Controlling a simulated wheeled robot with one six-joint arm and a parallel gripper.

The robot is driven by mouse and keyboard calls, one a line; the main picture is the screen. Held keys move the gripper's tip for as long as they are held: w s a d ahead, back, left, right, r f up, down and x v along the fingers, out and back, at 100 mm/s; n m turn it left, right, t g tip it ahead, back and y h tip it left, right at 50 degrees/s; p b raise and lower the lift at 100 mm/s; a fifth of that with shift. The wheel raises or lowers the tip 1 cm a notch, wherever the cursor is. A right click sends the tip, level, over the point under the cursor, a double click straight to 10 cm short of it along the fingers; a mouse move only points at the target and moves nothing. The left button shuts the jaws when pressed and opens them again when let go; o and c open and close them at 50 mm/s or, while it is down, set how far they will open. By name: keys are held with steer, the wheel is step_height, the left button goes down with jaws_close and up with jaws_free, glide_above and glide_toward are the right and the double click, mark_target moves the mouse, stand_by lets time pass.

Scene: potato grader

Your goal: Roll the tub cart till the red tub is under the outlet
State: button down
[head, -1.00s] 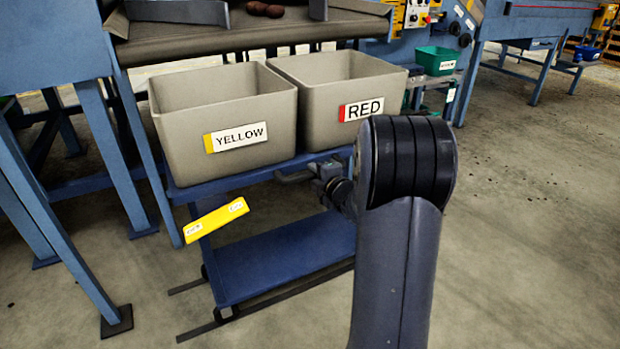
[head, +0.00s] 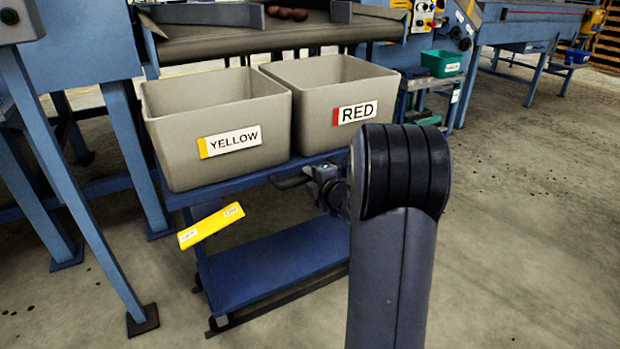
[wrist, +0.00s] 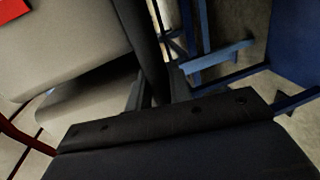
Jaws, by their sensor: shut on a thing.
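The blue tub cart (head: 281,274) carries two grey tubs side by side. The red tub (head: 318,128), grey with a RED label, is on the right, and the yellow tub (head: 170,152) is on the left. The outlet (head: 300,32) is above and behind them, with dark potatoes between its grey guides. In the picture, its gap is above the left part of the red tub. My gripper (head: 308,181) is shut on the cart's dark handle (head: 288,182) below the red tub, partly hidden by my arm. The red tub also shows in the wrist view (wrist: 65,45).
Blue machine legs (head: 75,190) stand on the floor close to the cart's left. A yellow bar (head: 210,226) with white tags is at the cart's left front. A green bin (head: 441,63) stands behind at the right. The floor on the right is open.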

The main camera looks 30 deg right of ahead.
steer(key=shift+a+f, duration=0.1)
steer(key=shift+a, duration=0.1)
steer(key=c, duration=1.3)
jaws_free()
steer(key=shift+a, duration=0.1)
steer(key=shift+c, duration=0.2)
steer(key=p+v, duration=0.2)
steer(key=v, duration=0.8)
steer(key=shift+s+p, duration=0.35)
steer(key=shift+s, duration=0.05)
